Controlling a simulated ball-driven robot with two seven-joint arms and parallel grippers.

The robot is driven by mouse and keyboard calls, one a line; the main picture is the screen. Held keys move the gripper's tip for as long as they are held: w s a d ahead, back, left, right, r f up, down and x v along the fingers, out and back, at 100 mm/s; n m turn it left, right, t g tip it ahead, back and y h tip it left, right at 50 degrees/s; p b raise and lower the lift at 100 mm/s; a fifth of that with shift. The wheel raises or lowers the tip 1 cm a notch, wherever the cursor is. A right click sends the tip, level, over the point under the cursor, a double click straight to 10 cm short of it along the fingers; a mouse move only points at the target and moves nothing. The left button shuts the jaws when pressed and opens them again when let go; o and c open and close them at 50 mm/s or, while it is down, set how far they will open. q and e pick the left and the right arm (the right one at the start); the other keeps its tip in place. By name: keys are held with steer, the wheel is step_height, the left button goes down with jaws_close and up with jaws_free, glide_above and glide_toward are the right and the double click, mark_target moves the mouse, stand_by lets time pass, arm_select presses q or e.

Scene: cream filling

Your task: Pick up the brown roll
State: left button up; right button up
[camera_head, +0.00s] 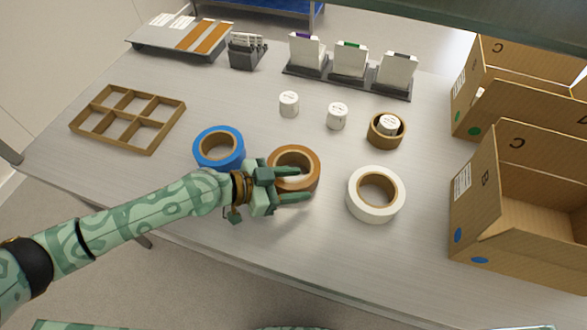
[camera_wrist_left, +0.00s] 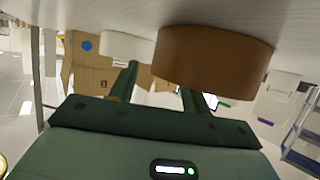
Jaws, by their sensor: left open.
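The brown roll (camera_head: 307,161) lies flat on the grey table, left of the middle, between a blue roll and a white roll. My left gripper (camera_head: 305,183) is open at its near side. One finger crosses over the roll's hole and the other is outside its near edge. In the left wrist view, turned upside down, the brown roll (camera_wrist_left: 215,58) is large and close. It hides the tip of one finger of the left gripper (camera_wrist_left: 163,85). I cannot tell whether the fingers touch the roll. My right gripper is not in view.
The blue roll (camera_head: 211,158) is just left, the white roll (camera_head: 359,205) to the right. A smaller brown ring (camera_head: 375,138) holds a white cup; two white cups (camera_head: 289,104) (camera_head: 337,116) stand behind. Cardboard boxes (camera_head: 480,205) are right, a wooden divider (camera_head: 95,130) left.

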arm_select(q)
jaws_close()
stand_by(0.3)
